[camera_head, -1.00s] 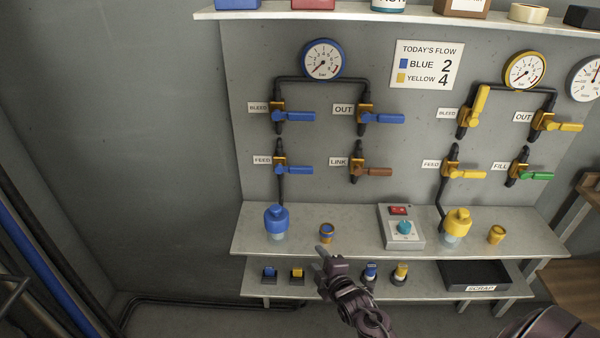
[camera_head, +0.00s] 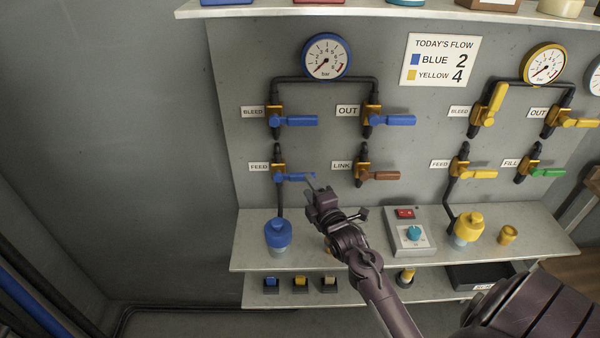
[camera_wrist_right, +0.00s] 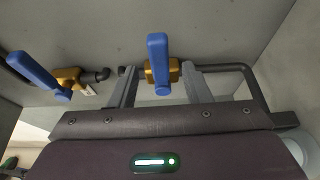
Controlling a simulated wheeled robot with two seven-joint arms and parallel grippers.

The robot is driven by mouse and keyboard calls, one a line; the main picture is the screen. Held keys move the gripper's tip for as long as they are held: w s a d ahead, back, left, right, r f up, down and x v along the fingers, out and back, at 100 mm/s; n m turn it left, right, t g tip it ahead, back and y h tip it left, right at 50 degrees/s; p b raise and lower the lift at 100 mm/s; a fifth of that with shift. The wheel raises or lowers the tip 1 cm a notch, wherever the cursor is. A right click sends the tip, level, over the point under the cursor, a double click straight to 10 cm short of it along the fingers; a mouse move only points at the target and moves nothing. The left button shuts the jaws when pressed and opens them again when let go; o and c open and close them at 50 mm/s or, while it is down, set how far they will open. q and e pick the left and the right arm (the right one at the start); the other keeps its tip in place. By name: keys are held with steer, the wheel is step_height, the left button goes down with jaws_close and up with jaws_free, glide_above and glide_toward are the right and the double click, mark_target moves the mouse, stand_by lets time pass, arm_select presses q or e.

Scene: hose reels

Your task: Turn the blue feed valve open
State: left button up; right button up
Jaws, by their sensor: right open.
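The blue feed valve shows in the head view with its blue lever (camera_head: 298,177) pointing right, level, beside the FEED label (camera_head: 258,167). Its brass body (camera_head: 279,168) sits on the dark pipe below the blue bleed valve (camera_head: 292,121). My right gripper (camera_head: 313,182) is at the end of this lever, in front of the wall panel. In the right wrist view, a blue lever (camera_wrist_right: 158,58) stands between the two open fingers (camera_wrist_right: 160,84), with a gap on each side. No grip on it shows. My left gripper is not in view.
The blue out lever (camera_head: 392,120) and the brown link lever (camera_head: 381,176) are to the right. Below, the shelf (camera_head: 262,262) holds a blue-capped bottle (camera_head: 278,233), a switch box (camera_head: 410,235) and a yellow-capped bottle (camera_head: 467,226). The wall left of the panel is clear.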

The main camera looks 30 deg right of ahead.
mark_target(302, 180)
steer(key=w, duration=0.4)
steer(key=shift+w+d+p, duration=0.3)
steer(key=shift+w+d, duration=0.05)
steer(key=shift+w, duration=0.25)
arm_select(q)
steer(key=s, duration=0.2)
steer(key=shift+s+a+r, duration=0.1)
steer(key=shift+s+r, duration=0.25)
arm_select(e)
jaws_close()
